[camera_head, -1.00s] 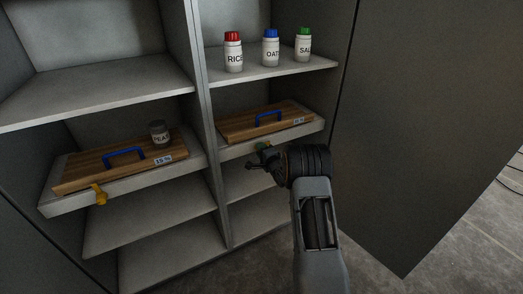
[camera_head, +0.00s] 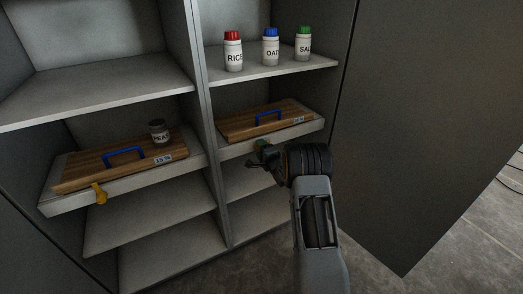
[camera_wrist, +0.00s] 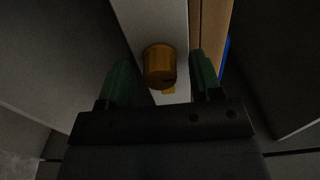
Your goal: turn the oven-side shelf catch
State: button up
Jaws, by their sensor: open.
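A round amber catch (camera_wrist: 159,67) sits on the pale shelf edge in the wrist view, between the two green fingertips of my gripper (camera_wrist: 163,75). The fingers are open on either side of it, with a gap showing. In the head view my gripper (camera_head: 260,153) is at the front edge of the right bay's middle shelf (camera_head: 237,149), and it hides that catch. Another amber catch (camera_head: 100,194) hangs at the front edge of the left bay's middle shelf (camera_head: 130,188). I cannot tell from labels which side is the oven side.
Wooden boards with blue handles lie on the left shelf (camera_head: 84,172) and right shelf (camera_head: 238,123). A small jar (camera_head: 159,133) stands on the left board. Red, blue and green-capped jars (camera_head: 270,51) stand above. A dark panel (camera_head: 410,130) is on the right.

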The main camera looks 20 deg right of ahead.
jog(key=s+d+p, duration=0.1)
jog(key=s, duration=1.2)
jog(key=shift+s+d, duration=0.3)
jog(key=shift+s, duration=0.05)
